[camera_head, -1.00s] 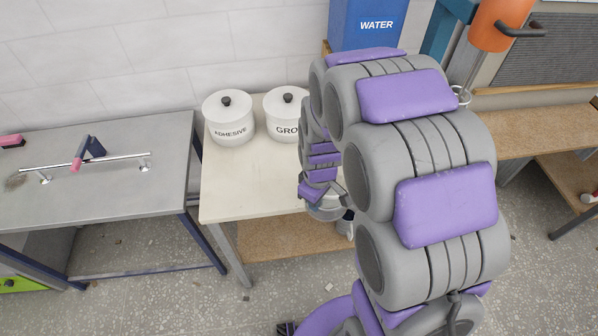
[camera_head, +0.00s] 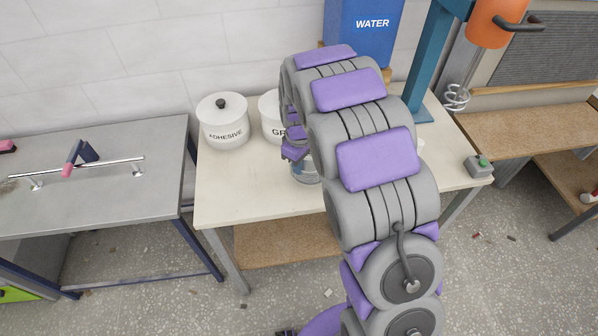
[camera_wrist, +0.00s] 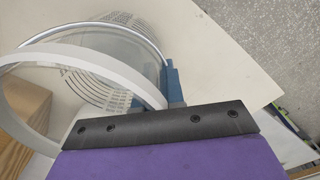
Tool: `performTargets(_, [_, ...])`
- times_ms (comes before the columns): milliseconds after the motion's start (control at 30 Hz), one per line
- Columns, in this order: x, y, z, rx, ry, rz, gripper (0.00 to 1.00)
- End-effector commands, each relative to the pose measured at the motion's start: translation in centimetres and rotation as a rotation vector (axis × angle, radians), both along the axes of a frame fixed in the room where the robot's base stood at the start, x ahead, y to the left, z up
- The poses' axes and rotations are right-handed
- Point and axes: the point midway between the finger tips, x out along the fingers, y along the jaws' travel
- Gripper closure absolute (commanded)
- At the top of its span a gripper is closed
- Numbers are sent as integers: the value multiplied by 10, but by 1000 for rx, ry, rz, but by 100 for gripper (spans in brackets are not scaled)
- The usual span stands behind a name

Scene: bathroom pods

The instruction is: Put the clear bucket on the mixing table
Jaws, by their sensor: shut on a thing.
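The clear bucket (camera_head: 305,172) shows in the head view as a small see-through piece below my gripper (camera_head: 292,150), mostly hidden by my arm. In the wrist view the clear bucket (camera_wrist: 125,58) has dark measuring marks on its wall and a white curved band. My gripper (camera_wrist: 172,100) is shut on it near the end of that band; the exact contact is partly hidden. The bucket is over the pale top of the mixing table (camera_head: 235,190). I cannot tell whether its bottom touches the table.
A white adhesive pot (camera_head: 223,122) and a grout pot (camera_head: 272,118) stand at the table's back left. A blue water container (camera_head: 362,30) is behind. A mixer with an orange head (camera_head: 497,22) stands right. The table's front left is clear; a metal bench (camera_head: 100,190) is left.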

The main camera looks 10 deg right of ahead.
Motion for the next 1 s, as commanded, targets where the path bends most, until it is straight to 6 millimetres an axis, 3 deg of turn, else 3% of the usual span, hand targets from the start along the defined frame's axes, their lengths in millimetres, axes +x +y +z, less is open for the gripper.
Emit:
performTargets(267, [2,0,-35,-1,5,0,100])
performTargets(600, [3,0,-37,1,1,0,100])
performTargets(633, [3,0,-37,1,1,0,90])
performTargets(867, [3,0,-37,0,0,0,68])
performTargets(1000, [3,0,-37,0,0,0,66])
